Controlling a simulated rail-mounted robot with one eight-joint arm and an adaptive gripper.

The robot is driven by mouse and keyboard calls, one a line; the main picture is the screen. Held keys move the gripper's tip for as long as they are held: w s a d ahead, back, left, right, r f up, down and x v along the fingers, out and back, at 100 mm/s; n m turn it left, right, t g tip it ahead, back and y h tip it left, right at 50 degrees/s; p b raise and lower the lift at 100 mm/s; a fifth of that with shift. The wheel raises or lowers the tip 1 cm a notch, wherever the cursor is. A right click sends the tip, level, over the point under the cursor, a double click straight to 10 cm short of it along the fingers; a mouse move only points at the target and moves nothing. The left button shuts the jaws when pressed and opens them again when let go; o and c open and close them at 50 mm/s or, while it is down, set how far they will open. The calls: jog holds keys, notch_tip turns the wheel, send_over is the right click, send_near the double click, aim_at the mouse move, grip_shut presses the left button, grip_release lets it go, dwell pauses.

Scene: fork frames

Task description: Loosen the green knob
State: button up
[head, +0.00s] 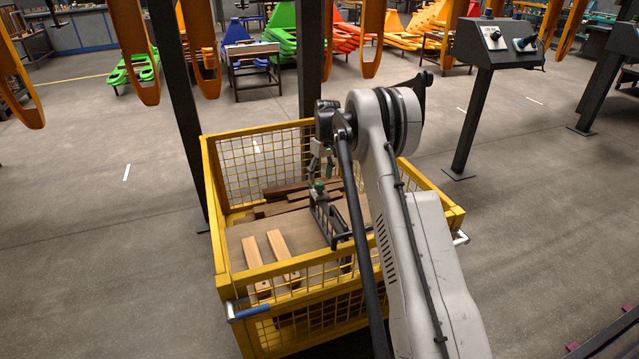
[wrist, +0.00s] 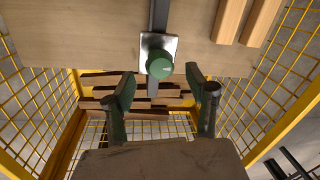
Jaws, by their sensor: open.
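The green knob (wrist: 160,68) sits on a pale metal plate (wrist: 150,46) fixed to a dark bar, above a wooden board (wrist: 90,28). In the head view the knob (head: 319,186) is small, at the top of a dark metal fixture (head: 328,215) inside the yellow crate. My gripper (wrist: 162,88) is open and empty, with its two green-padded fingers spread apart. In the wrist view the knob appears between and just beyond the fingertips, with no contact visible. In the head view my gripper (head: 321,163) hangs just above the knob.
The yellow mesh crate (head: 212,190) surrounds the fixture on all sides. Two light wooden bars (head: 279,246) lie on the board, and dark wooden planks (head: 290,190) lie behind. A control console (head: 495,45) stands at right. Orange hooks hang at the back.

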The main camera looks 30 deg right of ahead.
notch_tip(320, 180, up, 8)
jog(key=d, duration=0.1)
jog(key=shift+r, duration=0.2)
dwell(0.3)
